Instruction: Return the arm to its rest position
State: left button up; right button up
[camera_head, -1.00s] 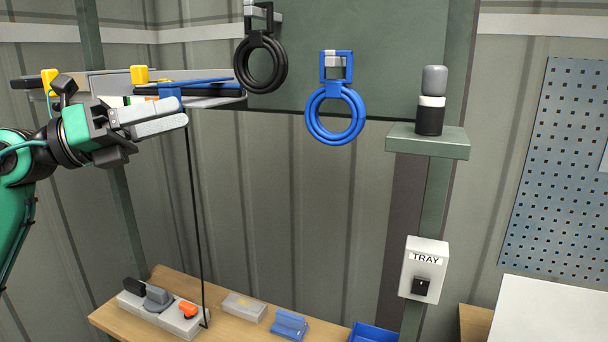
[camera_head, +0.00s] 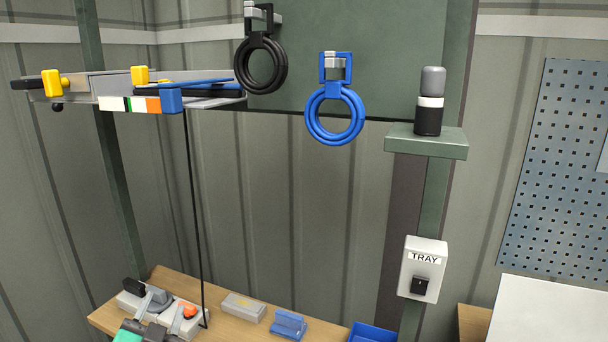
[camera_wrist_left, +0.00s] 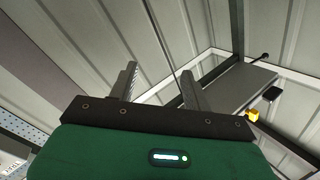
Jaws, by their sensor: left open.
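My left gripper (camera_head: 160,316) is low at the bottom left of the head view, in front of the grey box with the orange knob (camera_head: 189,311) on the wooden bench. Its green wrist part is cut off by the bottom edge. In the left wrist view the two fingers (camera_wrist_left: 157,88) stand well apart with nothing between them. Whether the gripper touches the box cannot be told. My right gripper does not show.
A shelf (camera_head: 112,86) with yellow clamps hangs above at the left, a dark cord (camera_head: 195,220) running down from it. A black ring (camera_head: 261,66) and a blue ring (camera_head: 335,114) hang in the middle. The wooden bench (camera_head: 245,335) holds small blocks.

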pick_arm(q)
jog(key=s+f+n+g, duration=0.3)
jog(key=s+f+g, duration=0.65)
jog(key=f, duration=0.65)
jog(key=s+d+f+g+h, duration=0.1)
jog(key=s+d+f+g, duration=0.15)
jog(key=s+f, duration=0.5)
jog(key=s+d+f+g+h, duration=0.1)
jog(key=s+d+f+g, duration=0.2)
jog(key=s, duration=0.8)
notch_tip(320, 180, down, 31)
jog(key=g+b, duration=0.2)
jog(key=s+a+f, duration=0.2)
jog(key=s+f, duration=0.8)
jog(key=f, duration=0.1)
jog(key=s+a+f+b, duration=0.1)
jog(key=s+a+f, duration=0.1)
jog(key=s+f, duration=0.8)
jog(key=shift+a+f+g, duration=0.25)
jog(key=shift+f+g, duration=0.15)
jog(key=shift+f, duration=0.3)
